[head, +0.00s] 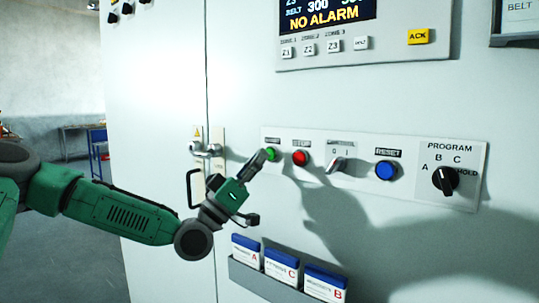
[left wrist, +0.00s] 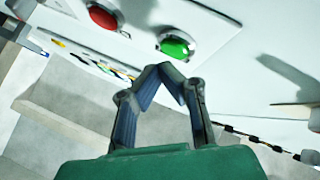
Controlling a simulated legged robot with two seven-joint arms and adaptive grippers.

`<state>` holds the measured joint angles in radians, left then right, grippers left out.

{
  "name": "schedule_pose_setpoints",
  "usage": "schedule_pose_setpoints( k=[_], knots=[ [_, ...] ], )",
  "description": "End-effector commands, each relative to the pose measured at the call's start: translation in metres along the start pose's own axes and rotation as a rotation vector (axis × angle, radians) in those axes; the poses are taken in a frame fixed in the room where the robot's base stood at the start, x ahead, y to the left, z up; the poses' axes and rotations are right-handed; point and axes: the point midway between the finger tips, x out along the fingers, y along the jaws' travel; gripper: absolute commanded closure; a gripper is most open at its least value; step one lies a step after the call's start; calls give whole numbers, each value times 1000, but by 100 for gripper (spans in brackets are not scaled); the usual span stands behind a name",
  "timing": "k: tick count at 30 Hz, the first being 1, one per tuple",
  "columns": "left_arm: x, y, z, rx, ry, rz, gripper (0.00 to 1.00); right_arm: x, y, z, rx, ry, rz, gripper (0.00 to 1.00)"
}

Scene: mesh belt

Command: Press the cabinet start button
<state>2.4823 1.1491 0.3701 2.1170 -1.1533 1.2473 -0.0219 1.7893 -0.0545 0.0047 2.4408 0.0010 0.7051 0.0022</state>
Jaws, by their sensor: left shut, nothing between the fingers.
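The green start button (head: 270,154) is at the left end of the control panel (head: 320,175) on the white cabinet. It also shows in the left wrist view (left wrist: 176,46), just beyond my fingertips. My left gripper (head: 259,160) is shut and empty, its tips right at the green button in the head view. In the left wrist view the fingertips (left wrist: 160,68) come together just below the button; I cannot tell whether they touch it. My right gripper is not in view.
The red stop button (head: 300,158) is just right of the green one. A switch (head: 336,164), a blue reset button (head: 385,170) and a program knob (head: 445,181) follow. A door handle (head: 205,151) is left; a card holder (head: 285,285) is below.

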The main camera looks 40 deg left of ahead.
Motion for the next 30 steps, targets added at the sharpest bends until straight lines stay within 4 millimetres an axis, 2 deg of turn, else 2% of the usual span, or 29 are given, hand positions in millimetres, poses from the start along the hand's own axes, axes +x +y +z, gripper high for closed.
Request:
schedule_pose_setpoints(
  k=[11,24,30],
  knots=[
    [-3,2,-2,0,1,-1,100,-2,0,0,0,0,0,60],
    [-29,22,-25,-1,2,-2,100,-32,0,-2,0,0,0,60],
    [-36,26,-26,0,0,-1,100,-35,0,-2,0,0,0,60]
  ],
)
